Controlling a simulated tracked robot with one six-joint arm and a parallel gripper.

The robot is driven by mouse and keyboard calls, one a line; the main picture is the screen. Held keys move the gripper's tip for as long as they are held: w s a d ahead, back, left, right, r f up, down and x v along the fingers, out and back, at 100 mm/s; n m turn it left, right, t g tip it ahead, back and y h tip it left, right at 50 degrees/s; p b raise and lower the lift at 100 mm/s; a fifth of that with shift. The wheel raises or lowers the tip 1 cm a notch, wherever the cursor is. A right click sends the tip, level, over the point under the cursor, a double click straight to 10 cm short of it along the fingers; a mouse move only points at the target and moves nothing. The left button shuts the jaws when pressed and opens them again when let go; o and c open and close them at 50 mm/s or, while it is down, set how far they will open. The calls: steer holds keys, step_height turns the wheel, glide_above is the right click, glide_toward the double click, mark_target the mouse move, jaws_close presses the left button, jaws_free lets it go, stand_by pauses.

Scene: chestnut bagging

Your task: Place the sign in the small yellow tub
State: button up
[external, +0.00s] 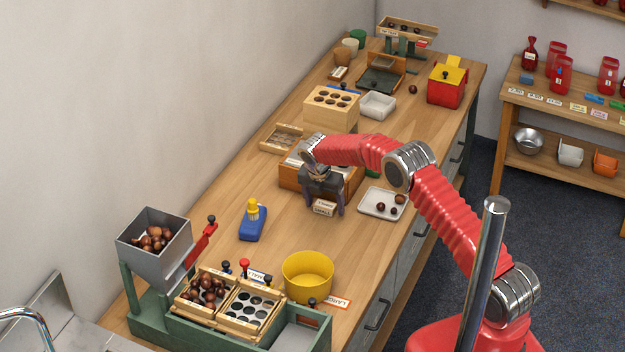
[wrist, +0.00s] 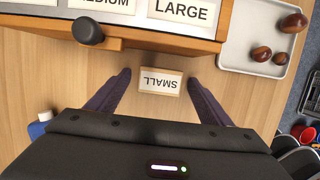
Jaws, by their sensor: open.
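The sign (external: 325,207) is a small pale wooden block reading "SMALL". It sits on the bench in front of the wooden box with size labels. In the wrist view the sign (wrist: 160,81) appears upside down, midway between my fingertips. My gripper (external: 322,210) is open and points down, with one finger on each side of the sign and a gap on both sides; it also shows in the wrist view (wrist: 160,78). The yellow tub (external: 307,283) is round, stands nearer the camera on the bench and looks empty.
A "LARGE" sign (external: 336,302) lies beside the tub. A white tray (external: 376,208) with several chestnuts is right of my gripper. The labelled box (wrist: 130,36) is close beyond my fingers. Bare bench lies between sign and tub.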

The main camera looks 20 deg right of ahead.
mark_target(324, 205)
stand_by(0.5)
steer(key=c, duration=1.2)
steer(key=shift+r, duration=0.1)
step_height(324, 205, up, 10)
stand_by(0.5)
